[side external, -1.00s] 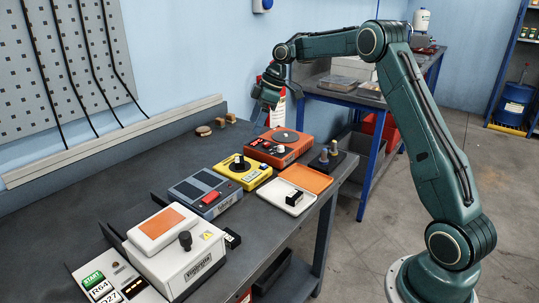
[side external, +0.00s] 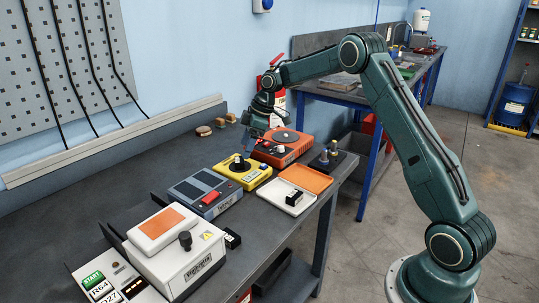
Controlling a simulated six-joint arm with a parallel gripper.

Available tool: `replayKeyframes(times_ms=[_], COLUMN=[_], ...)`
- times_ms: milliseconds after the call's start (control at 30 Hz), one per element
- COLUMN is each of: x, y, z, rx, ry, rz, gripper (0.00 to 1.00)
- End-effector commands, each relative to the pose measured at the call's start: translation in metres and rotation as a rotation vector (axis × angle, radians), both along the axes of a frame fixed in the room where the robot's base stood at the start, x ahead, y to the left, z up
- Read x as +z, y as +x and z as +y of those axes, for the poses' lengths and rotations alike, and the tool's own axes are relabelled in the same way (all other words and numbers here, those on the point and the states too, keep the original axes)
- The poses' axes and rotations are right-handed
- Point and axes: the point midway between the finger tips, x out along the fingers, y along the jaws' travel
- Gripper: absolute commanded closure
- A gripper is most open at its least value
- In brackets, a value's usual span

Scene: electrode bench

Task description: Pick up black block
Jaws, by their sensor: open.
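A small black block (side external: 293,198) sits on the white tray half (side external: 305,208) of a white and orange tray pair near the table's front edge. Another small black piece (side external: 233,239) lies beside the white device; I cannot tell which of the two the task means. My gripper (side external: 249,150) is open, pointing down over the yellow device (side external: 260,172), close to its black and white knob (side external: 238,162). It is up and left of the tray, apart from both black pieces. Its fingertips are small and hard to make out.
An orange device (side external: 292,154) stands behind the yellow one, and a blue-grey device (side external: 197,187) in front of it. A dark holder with upright cylinders (side external: 334,160) is at the right edge. A white device (side external: 165,262) fills the near end.

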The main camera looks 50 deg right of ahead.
Motion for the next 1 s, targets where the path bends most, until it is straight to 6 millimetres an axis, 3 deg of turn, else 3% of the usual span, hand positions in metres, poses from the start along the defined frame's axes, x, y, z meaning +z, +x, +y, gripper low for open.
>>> replayKeyframes(times_ms=[500,1000], x=[-0.044,-0.045], y=[0.014,0.015], z=[0.015,0.015], rx=[0.002,0.000], ry=[0.001,0.001], rz=[0.001,0.001], gripper=[0.29,0.29])
